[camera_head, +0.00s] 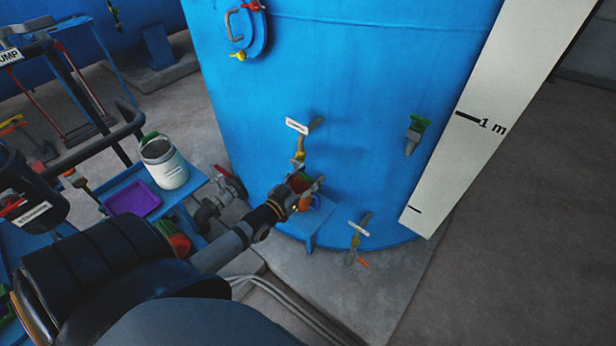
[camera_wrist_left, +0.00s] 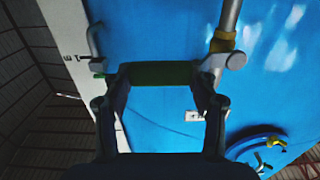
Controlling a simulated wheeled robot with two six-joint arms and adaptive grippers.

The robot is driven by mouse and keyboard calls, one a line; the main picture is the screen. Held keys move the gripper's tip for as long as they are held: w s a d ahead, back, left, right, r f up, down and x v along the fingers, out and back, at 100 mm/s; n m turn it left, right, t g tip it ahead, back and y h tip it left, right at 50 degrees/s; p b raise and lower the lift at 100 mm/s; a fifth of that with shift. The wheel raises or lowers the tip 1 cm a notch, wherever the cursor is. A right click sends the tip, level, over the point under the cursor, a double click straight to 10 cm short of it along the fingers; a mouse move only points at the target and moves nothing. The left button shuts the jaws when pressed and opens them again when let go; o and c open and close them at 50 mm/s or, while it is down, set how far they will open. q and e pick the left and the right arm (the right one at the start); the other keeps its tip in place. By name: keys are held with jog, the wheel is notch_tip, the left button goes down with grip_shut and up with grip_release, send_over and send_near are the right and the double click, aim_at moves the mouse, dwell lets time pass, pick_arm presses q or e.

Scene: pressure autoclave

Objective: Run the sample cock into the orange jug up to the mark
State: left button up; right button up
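The blue tank (camera_head: 345,90) fills the middle of the head view. A labelled pipe fitting with a white tag (camera_head: 297,126) and a yellow joint (camera_head: 300,156) stands out from its wall; a pipe with a yellow collar (camera_wrist_left: 222,42) shows in the left wrist view. The orange jug (camera_head: 307,203) is on a blue bracket shelf (camera_head: 312,224), partly hidden by my left gripper (camera_head: 304,184). In the left wrist view a dark green bar (camera_wrist_left: 157,73) spans between the fingertips of my left gripper (camera_wrist_left: 160,85); I cannot tell whether they press on it. The jug's mark and liquid level are not visible.
A lower tap with a white tag (camera_head: 358,228) and a green-handled tap (camera_head: 415,134) are to the right. A red-handled valve (camera_head: 230,183) is left of the gripper. A blue cart holds a white bucket (camera_head: 165,165) and a purple tray (camera_head: 132,198). Floor at right is clear.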

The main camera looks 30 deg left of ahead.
pick_arm(q)
grip_shut()
notch_tip(320, 180, down, 2)
jog(key=m, duration=0.3)
jog(key=shift+f, duration=0.1)
jog(key=shift+o, duration=1.6)
grip_release()
jog(key=s+a, duration=0.1)
jog(key=s, duration=1.1)
